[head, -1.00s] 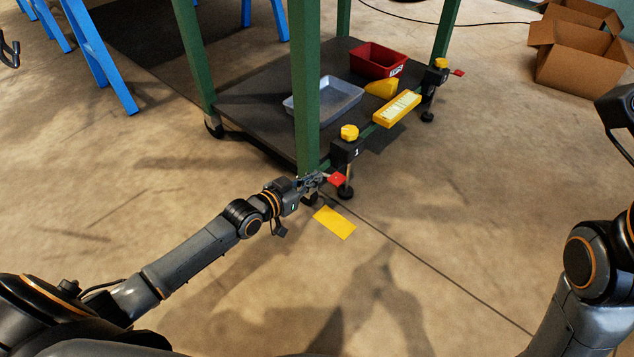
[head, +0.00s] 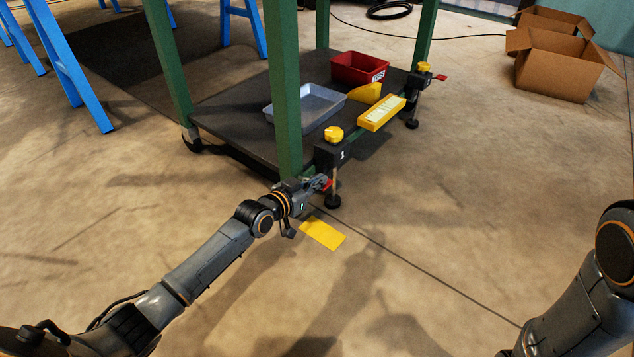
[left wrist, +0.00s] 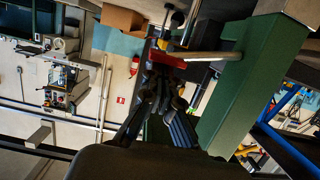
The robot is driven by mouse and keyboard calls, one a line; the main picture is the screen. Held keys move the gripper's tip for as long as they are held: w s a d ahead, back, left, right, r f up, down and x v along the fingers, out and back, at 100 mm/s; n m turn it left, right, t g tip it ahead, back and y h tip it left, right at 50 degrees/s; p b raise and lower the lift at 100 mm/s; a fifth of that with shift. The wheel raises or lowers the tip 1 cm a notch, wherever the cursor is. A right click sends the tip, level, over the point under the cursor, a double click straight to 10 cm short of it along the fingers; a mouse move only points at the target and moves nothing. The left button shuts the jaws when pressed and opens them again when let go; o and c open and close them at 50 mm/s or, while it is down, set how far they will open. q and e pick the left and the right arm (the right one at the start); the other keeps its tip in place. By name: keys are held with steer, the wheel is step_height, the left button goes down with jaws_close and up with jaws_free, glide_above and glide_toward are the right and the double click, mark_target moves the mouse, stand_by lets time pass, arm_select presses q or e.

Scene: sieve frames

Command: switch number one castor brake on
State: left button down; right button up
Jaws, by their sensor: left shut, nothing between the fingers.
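The number one castor unit is a black block (head: 328,156) marked "1" at the near corner of the green-legged trolley. It has a yellow knob (head: 334,134) on top and a black foot (head: 332,201) below. Its red brake tab (head: 328,184) sticks out low beside the trolley leg, mostly hidden by my left gripper (head: 321,182). In the left wrist view the red tab (left wrist: 167,60) lies just past the tips of my left gripper (left wrist: 164,74). The left gripper is shut and empty, at or very near the tab; contact is unclear. My right gripper is out of view.
The trolley shelf (head: 235,112) holds a grey tray (head: 312,105), a red bin (head: 358,68) and a yellow scoop-like piece (head: 367,94). A second unit with a red tab (head: 440,77) is farther back. A yellow floor patch (head: 323,233) lies in front. Floor nearby is clear.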

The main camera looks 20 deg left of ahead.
arm_select(q)
steer(key=shift+s+d+f+m+y+p, duration=0.1)
steer(key=shift+d+f+m+y+p, duration=0.2)
steer(key=shift+f+m+p, duration=0.45)
steer(key=shift+s+d+f+m+y+p, duration=0.1)
steer(key=shift+d+f+m+y+p, duration=0.2)
steer(key=shift+p, duration=0.75)
step_height(320, 180, down, 3)
steer(key=m, duration=0.1)
steer(key=m+t+p, duration=0.1)
steer(key=m, duration=0.1)
steer(key=shift+d+f+y, duration=0.1)
steer(key=shift+f+y, duration=0.1)
steer(key=shift+y, duration=0.2)
steer(key=shift+s+f, duration=0.1)
